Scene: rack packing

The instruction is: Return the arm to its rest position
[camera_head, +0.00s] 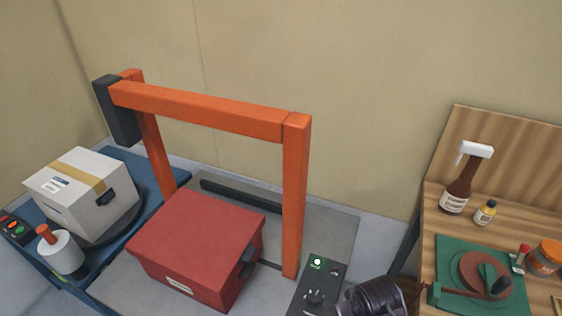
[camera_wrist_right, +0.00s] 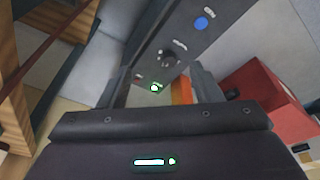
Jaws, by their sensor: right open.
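My right gripper (camera_wrist_right: 163,84) is open in the right wrist view, its two fingers apart with nothing between them. Behind it lies a dark control panel (camera_wrist_right: 172,50) with a blue button, a knob and a lit green lamp. In the head view a dark rounded part of my right arm (camera_head: 375,298) shows at the bottom edge, beside the control panel (camera_head: 318,285); the fingertips are hidden there. My left gripper is not in view.
An orange frame (camera_head: 200,110) stands over a red box (camera_head: 195,245). A white taped box (camera_head: 75,190) sits on a blue table at left, near a white cylinder (camera_head: 62,252).

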